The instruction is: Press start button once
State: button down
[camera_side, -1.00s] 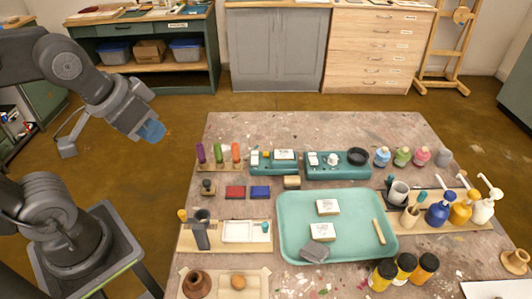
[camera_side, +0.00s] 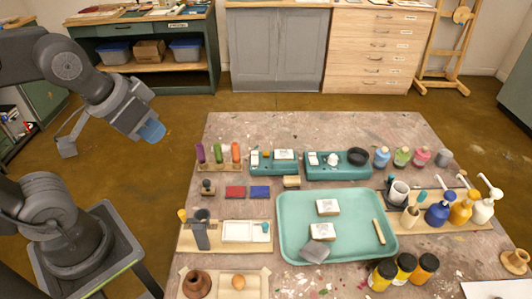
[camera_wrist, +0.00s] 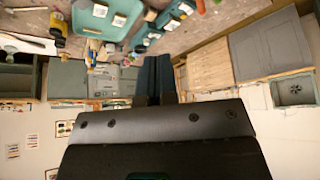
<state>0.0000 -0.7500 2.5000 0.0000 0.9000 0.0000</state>
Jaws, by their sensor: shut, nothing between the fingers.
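Two teal devices stand side by side along the back of the table: the left one (camera_side: 262,168) has a pale plate on top, and the right one (camera_side: 325,173) has a white part at its left and a dark round part at its right. Small controls are on them, but I cannot tell which is the start button. My gripper (camera_side: 152,131), with blue fingertips, is shut and empty. It is in the air left of the table, well apart from both devices. In the wrist view its fingers (camera_wrist: 154,78) point away from the camera, touching nothing.
The far table edge is mostly clear.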

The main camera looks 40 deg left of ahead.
dwell(0.5)
jog(key=m+t+h, duration=0.2)
jog(key=m+t, duration=0.1)
jog(key=m, duration=0.8)
send_over(266, 155)
notch_tip(266, 155, down, 19)
jog(key=shift+w+y, duration=0.1)
jog(key=shift+y, duration=0.2)
jog(key=shift+f, duration=4.4)
jog(key=shift+f, duration=0.1)
